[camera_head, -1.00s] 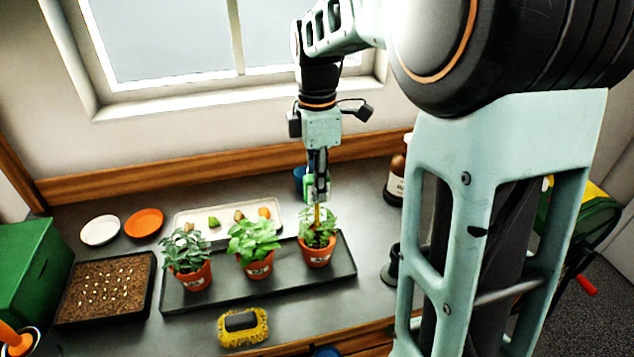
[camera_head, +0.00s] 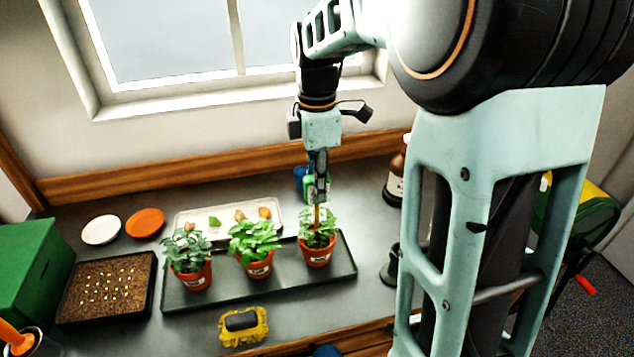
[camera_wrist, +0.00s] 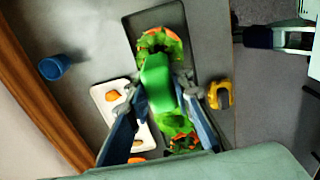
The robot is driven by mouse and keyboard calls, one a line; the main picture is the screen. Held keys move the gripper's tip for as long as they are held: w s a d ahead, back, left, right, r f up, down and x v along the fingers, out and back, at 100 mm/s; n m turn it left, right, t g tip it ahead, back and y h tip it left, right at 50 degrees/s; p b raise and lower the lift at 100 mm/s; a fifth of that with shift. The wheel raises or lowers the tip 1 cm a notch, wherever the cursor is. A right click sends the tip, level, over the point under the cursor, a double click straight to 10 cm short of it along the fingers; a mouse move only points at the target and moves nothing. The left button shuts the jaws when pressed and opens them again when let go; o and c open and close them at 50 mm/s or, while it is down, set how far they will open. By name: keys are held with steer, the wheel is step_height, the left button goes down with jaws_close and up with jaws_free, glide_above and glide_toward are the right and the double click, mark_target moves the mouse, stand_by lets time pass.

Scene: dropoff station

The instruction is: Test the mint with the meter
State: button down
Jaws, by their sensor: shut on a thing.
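My gripper (camera_head: 317,188) is shut on the green meter (camera_head: 311,189), which also fills the middle of the wrist view (camera_wrist: 158,85). The meter is upright, with its yellow probe (camera_head: 317,216) pointing down into the leaves of the right potted plant (camera_head: 317,256). The leaves hide the probe's tip, so I cannot tell whether it is in the soil. A middle potted plant (camera_head: 257,268) and a left potted plant (camera_head: 192,274) stand beside it. All three have terracotta pots with labels too small to read, so I cannot tell which is the mint.
The pots stand on a long dark tray (camera_head: 345,268). Behind it are a white tray (camera_head: 184,217) with small items and a blue cup (camera_head: 299,179). A yellow sponge brush (camera_head: 243,326) lies in front. A seed tray (camera_head: 106,289) is left, a brown bottle (camera_head: 396,180) right.

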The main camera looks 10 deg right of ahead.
mark_target(317, 205)
steer(key=shift+f, duration=0.2)
steer(key=shift+f+b, duration=0.3)
steer(key=shift+f, duration=0.3)
stand_by(0.5)
steer(key=shift+f+b, duration=0.3)
steer(key=shift+f, duration=0.2)
stand_by(0.4)
steer(key=shift+f+b, duration=0.3)
steer(key=shift+f, duration=0.4)
steer(key=shift+f+b, duration=0.3)
steer(key=shift+f, duration=0.3)
stand_by(0.6)
